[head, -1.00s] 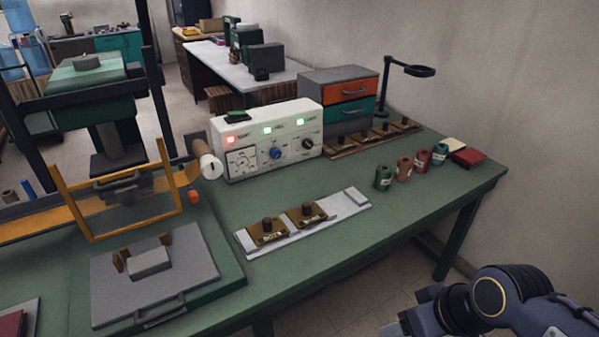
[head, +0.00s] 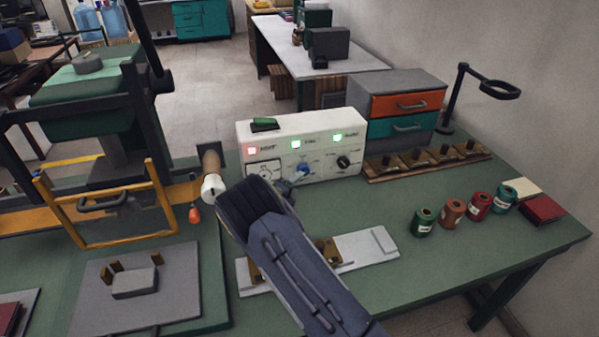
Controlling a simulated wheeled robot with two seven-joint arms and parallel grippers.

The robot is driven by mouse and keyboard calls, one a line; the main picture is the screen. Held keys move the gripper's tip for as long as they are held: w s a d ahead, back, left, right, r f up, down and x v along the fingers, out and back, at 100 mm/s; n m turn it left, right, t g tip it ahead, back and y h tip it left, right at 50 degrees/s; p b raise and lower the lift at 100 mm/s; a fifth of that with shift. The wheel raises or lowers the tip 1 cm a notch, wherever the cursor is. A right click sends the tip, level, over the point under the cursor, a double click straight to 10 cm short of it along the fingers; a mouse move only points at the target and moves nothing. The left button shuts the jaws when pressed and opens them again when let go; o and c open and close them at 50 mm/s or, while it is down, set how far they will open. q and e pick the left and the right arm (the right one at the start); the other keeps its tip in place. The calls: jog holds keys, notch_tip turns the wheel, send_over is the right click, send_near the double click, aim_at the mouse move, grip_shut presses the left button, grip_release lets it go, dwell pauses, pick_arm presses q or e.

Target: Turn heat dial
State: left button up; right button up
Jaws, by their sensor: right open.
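A white control box (head: 325,128) stands at the back of the green bench. Its front carries a blue dial (head: 303,169), a black dial (head: 343,162) and a white panel at the left with markings too small to read. A red light and two green lights glow above them. My right gripper (head: 287,186) is just in front of the box, close to the left of the blue dial. It is open, but my own forearm and wrist hide most of it. I cannot tell whether it touches the dial. My left gripper is out of view.
A white tray (head: 382,250) with brown blocks lies under my right arm. Several thread spools (head: 423,222) stand at the right. A roller with a white end (head: 212,187) and a yellow frame (head: 100,238) are at the left. A drawer unit (head: 400,88) stands behind.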

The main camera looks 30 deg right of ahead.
aim_at(304, 170)
jog(key=shift+w+a+f+n+t, duration=0.25)
jog(key=shift+w+a+n+t, duration=0.3)
jog(key=shift+n, duration=0.35)
jog(key=shift+w+d+f, duration=0.1)
jog(key=shift+w, duration=0.25)
jog(key=p+x, duration=0.1)
jog(key=x, duration=0.6)
jog(key=shift+d, duration=0.1)
jog(key=c, duration=1)
